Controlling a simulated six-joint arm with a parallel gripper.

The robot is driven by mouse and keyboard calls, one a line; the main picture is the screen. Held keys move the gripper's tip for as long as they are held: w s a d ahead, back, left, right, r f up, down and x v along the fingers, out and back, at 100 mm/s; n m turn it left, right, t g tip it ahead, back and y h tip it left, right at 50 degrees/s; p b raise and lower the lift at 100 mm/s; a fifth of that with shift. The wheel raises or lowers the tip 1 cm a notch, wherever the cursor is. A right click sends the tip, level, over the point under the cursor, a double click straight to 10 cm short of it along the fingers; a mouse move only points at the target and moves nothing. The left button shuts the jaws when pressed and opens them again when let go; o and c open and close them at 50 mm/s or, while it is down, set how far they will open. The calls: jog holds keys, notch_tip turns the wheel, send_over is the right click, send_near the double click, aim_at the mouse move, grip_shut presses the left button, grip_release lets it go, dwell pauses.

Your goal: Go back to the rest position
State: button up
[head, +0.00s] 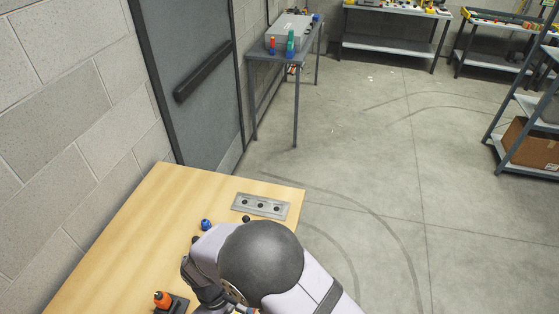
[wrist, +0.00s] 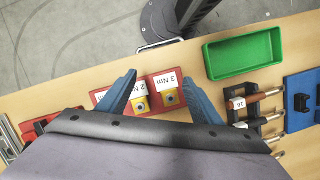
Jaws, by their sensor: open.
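My gripper (wrist: 162,84) shows in the wrist view as two blue fingers spread apart, with nothing between them. It hangs over the wooden table (wrist: 80,92). A red holder (wrist: 151,106) lies below and between the fingers, with yellow-framed sockets and white labels reading "3 Nm" and "2 Nm". In the head view my arm covers the front right part of the table (head: 130,230), and the fingertips cannot be made out there.
A green tray (wrist: 244,54), a black rack (wrist: 240,115) with screwdrivers and a blue board (wrist: 303,100) are at right in the wrist view. In the head view a grey plate (head: 261,205), a blue knob (head: 206,225) and an orange-topped item (head: 162,299) stand on the table.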

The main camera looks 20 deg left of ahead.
jog(key=w+d+r+m+y+b, duration=0.1)
jog(key=d+m, duration=0.3)
jog(key=d, duration=0.7)
jog(key=w+d+r+m+y+b, duration=0.1)
jog(key=w+d+r+m+b, duration=0.3)
jog(key=d, duration=0.7)
jog(key=w+d+r+m+t+y+b, duration=0.1)
jog(key=d+m, duration=0.4)
jog(key=d, duration=0.5)
notch_tip(320, 180, up, 2)
jog(key=shift+w+d+r+b, duration=0.1)
jog(key=shift+w+d+b, duration=0.3)
jog(key=shift+w+b, duration=0.45)
